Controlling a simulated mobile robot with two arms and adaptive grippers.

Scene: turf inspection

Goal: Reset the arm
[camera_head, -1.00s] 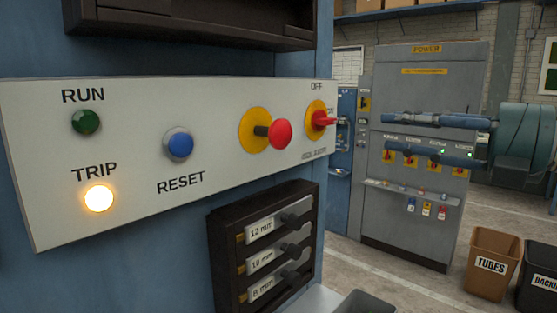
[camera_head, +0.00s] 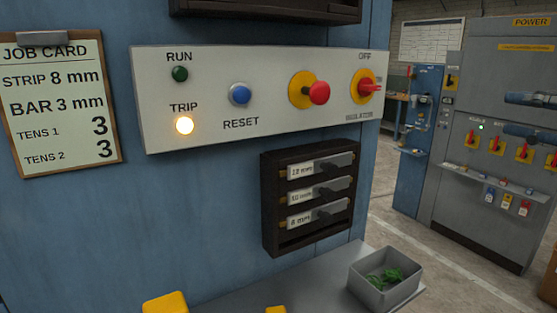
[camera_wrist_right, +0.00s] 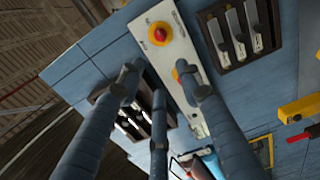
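My right gripper (camera_head: 516,115) shows at the right edge of the head view, with two blue-grey fingers pointing left, spread apart and empty. In the right wrist view its several fingers (camera_wrist_right: 160,82) are spread, with nothing between them. My left gripper is not in view. The white control panel (camera_head: 215,90) on the blue cabinet has a lit TRIP lamp (camera_head: 185,125), a dark green RUN lamp (camera_head: 180,74), a blue RESET button (camera_head: 240,94), a red button on yellow (camera_head: 319,93) and a red isolator switch (camera_head: 369,87).
A job card (camera_head: 60,105) hangs at left. A dark rack (camera_head: 270,215) with three labelled slots is below the panel. A grey bin (camera_head: 385,293) with green pieces sits on a ledge (camera_head: 310,292). A grey power cabinet (camera_head: 460,215) stands behind at right. Yellow objects (camera_head: 166,303) show at the bottom.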

